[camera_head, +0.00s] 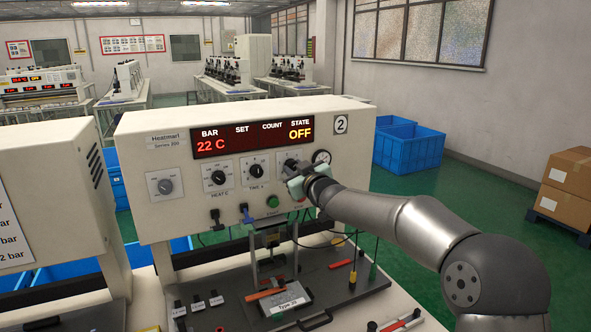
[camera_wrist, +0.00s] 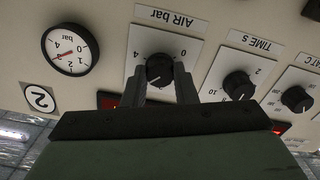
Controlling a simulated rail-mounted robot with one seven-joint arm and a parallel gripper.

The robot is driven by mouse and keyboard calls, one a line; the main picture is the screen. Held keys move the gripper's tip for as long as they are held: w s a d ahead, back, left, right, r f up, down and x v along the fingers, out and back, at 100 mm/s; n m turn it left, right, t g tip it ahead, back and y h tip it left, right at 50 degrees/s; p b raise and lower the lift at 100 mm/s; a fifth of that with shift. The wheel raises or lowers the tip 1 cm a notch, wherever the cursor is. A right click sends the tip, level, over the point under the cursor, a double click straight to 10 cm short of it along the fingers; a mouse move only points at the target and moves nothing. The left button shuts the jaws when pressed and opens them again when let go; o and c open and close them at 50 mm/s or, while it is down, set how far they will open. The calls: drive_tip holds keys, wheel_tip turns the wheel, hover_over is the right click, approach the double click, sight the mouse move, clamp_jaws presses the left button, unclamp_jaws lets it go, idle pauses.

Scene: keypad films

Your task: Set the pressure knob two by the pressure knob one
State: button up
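Machine two (camera_head: 140,190) carries a "2" plate. Its pressure knob (camera_wrist: 160,70), labelled "AIR bar", is black on a white 0-to-4 scale plate, upside down in the wrist view; its white mark points to the picture's lower left. My gripper (camera_wrist: 160,80) has one finger on each side of this knob; I cannot tell whether they press on it. In the head view my gripper (camera_head: 297,180) covers most of the knob. The round bar gauge (camera_wrist: 70,50) beside it has a red needle. Knob one is not identifiable in view.
The TIME knob (camera_wrist: 238,84) sits beside the pressure knob, with the HEAT knob (camera_wrist: 296,98) beyond. A green button (camera_head: 272,201) is below the panel knobs. At left, another machine (camera_head: 50,150) bears a sheet of bar values (camera_head: 10,228), cut off. The display (camera_head: 252,138) reads OFF.

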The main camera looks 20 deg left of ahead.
drive_tip(key=shift+c, duration=1)
drive_tip(key=shift+f+n+b, duration=0.1)
drive_tip(key=shift+n+b, duration=0.2)
drive_tip(key=shift+b, duration=0.05)
drive_tip(key=n+b, duration=0.3)
drive_tip(key=shift+f, duration=0.1)
drive_tip(key=n+b, duration=0.2)
drive_tip(key=n, duration=0.2)
drive_tip(key=shift+n+b, duration=0.35)
drive_tip(key=shift+n, duration=0.05)
drive_tip(key=shift+n+b, duration=0.55)
drive_tip(key=shift+n, duration=1.05)
drive_tip(key=shift+r, duration=0.2)
drive_tip(key=o, duration=1)
